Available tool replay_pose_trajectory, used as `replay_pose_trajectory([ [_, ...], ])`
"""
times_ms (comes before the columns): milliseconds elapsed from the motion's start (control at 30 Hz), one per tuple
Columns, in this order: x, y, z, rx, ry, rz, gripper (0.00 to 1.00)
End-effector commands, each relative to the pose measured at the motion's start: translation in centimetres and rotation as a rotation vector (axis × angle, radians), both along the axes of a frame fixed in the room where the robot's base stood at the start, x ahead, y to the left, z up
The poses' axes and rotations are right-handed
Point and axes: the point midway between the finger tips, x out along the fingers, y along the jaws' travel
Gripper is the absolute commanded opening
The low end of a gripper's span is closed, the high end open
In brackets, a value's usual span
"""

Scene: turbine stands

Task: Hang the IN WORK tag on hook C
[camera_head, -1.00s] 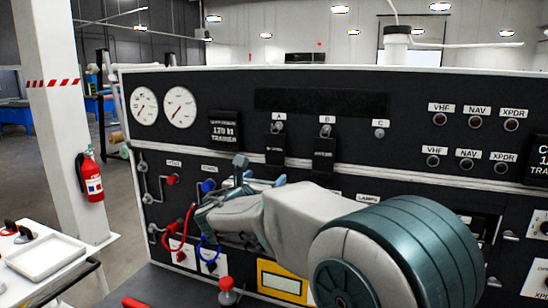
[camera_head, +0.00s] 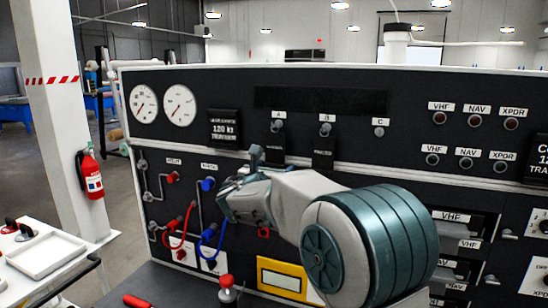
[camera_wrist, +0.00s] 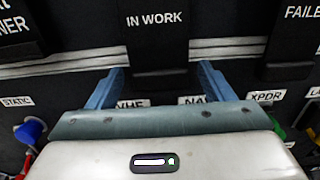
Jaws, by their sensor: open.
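The black IN WORK tag (camera_wrist: 155,22) hangs ahead of my gripper in the wrist view, its lower part between the lines of the two blue fingers. In the head view, a black tag (camera_head: 275,148) hangs from hook A (camera_head: 278,127), partly hidden by my gripper (camera_head: 254,160). Another black tag (camera_head: 322,155) hangs from hook B (camera_head: 326,130); the wrist view shows a tag lettered "FAILE" (camera_wrist: 294,30) to the right. Hook C (camera_head: 379,132) is bare. My gripper is open and empty in the wrist view (camera_wrist: 161,70), fingers either side of the IN WORK tag's lower end.
A white-edged ledge (camera_head: 420,177) runs across the panel below the hooks. Red and blue hoses (camera_head: 208,238) and knobs lie left below my gripper. A black placard (camera_head: 224,129) sits left of hook A. Radio units (camera_head: 462,225) sit lower right.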

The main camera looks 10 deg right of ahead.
Motion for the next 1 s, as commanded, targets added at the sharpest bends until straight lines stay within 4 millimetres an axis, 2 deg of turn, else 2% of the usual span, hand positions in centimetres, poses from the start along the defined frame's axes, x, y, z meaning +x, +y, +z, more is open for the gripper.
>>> replay_pose_trajectory([
  [800,-0.06,-0.04,0.01,0.0,0.0,0.0,0.75],
  [867,-0.07,-0.03,0.01,0.0,0.0,0.0,0.61],
  [1000,-0.07,-0.03,0.01,0.0,0.0,0.0,0.22],
])
